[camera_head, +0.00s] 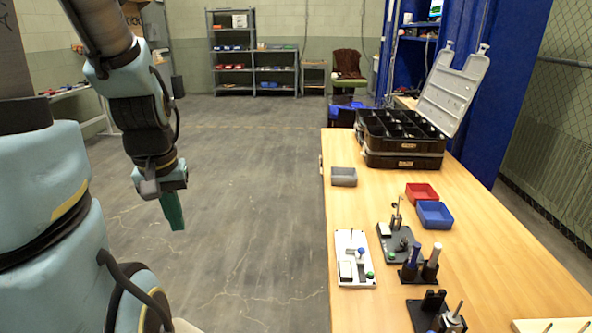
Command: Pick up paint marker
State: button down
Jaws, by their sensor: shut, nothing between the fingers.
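My gripper (173,210) hangs at the left over the bare floor, well away from the table. Its green fingers point down, shut and empty. On the wooden table at the right, a blue marker-like item (412,257) and a white one with a dark tip (432,262) stand upright side by side in dark holders. Either may be the paint marker; I cannot tell which at this size.
The wooden table (515,265) also bears a white board (345,280), a dark fixture (385,232), a black stand (422,318), a grey bin (344,177), a red bin (421,192), a blue bin (434,214) and an open case (405,162). The floor between is clear.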

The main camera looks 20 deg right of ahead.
aim_at(437, 249)
jog(key=i+z, duration=0.2)
jog(key=z, duration=0.15)
jog(key=i+l+z, duration=0.1)
jog(key=z, duration=0.25)
jog(key=i+j+z, duration=0.1)
jog(key=i+z, duration=0.15)
jog(key=z, duration=0.15)
